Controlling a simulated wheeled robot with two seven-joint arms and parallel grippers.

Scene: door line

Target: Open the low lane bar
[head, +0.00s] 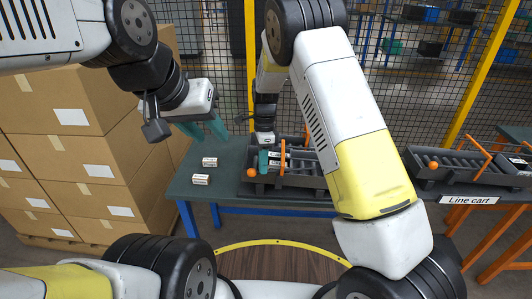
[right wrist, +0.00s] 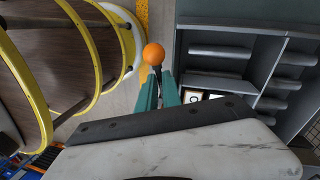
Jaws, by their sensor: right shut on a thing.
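The dark lane rack (head: 300,180) stands on the green-topped table. An orange ball knob (head: 251,172) shows at its left front end. My right gripper (head: 263,162) reaches down there from above. In the right wrist view the orange knob (right wrist: 153,54) sits just past the teal fingertips (right wrist: 159,84), which are shut on its dark stem. The rest of the low lane bar is hidden by the fingers and the gripper body. My left gripper (head: 206,130) is open and empty, above the table's left part.
Pale items lie in the rack's lanes. Stacked cartons (head: 75,140) stand at left. The line cart (head: 460,199) at right bears a second rack (head: 455,172) with another orange knob (head: 433,165).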

